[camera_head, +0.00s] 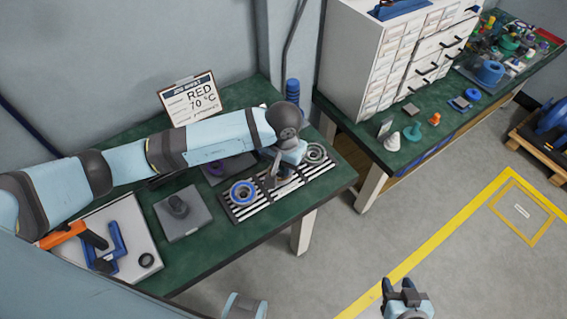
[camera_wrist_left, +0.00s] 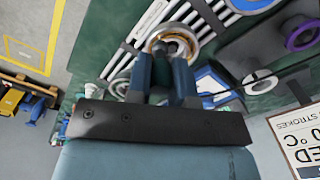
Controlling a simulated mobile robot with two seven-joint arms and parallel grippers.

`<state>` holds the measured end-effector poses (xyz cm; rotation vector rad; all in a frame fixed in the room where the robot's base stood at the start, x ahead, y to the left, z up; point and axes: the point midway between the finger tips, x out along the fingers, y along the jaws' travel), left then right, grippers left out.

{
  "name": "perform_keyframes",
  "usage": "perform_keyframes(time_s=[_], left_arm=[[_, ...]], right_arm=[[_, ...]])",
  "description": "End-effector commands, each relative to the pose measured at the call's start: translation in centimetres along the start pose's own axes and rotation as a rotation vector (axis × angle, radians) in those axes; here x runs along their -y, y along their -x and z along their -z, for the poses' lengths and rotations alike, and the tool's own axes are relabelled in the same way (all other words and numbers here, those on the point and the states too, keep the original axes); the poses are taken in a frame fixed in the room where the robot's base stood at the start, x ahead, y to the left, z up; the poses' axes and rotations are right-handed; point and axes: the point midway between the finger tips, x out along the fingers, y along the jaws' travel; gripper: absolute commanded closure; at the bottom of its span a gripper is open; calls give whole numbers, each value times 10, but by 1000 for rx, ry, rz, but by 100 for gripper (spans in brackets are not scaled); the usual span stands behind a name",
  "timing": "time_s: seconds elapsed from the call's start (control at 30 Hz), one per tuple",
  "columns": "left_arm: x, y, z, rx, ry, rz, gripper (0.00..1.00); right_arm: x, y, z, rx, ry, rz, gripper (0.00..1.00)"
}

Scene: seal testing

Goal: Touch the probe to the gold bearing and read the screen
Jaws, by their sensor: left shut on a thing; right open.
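The gold bearing (camera_wrist_left: 155,37) lies on the black-and-white striped rack (camera_head: 240,213), directly before my left fingertips in the left wrist view. My left gripper (camera_head: 277,171) is over the rack, pointing down, and also shows in the left wrist view (camera_wrist_left: 169,58). It is shut on a small dark thing, likely the probe, whose end overlaps the bearing's centre. I cannot tell whether it touches. In the head view my arm mostly hides the gold bearing. A blue-and-white object (camera_wrist_left: 212,83) is partly hidden behind the fingers; no screen reading is legible. My right gripper (camera_head: 405,292) is open and empty above the floor.
A blue bearing (camera_head: 234,197) and a silver bearing (camera_head: 316,153) sit on the rack either side. A job sheet (camera_head: 190,98) reads "RED 70 °C". A grey block (camera_head: 184,224) stands left. A blue cylinder (camera_head: 293,90) stands behind. A drawer cabinet (camera_head: 355,60) is right.

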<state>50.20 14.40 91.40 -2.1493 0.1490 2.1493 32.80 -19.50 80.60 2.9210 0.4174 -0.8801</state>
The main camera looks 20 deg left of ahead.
Motion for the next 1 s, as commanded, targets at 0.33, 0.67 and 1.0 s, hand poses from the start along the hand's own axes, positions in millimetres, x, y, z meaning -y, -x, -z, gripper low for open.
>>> perform_keyframes(time_s=[0.33,0.67,1.0], left_arm=[[0,-4,0,-1,0,0,100],[0,-9,0,-1,-1,0,100],[0,-14,0,0,0,-1,100]], right_arm=[[1,-2,-3,-1,0,2,57],[1,-6,-8,-1,0,3,57],[1,-9,-13,-1,0,3,57]])
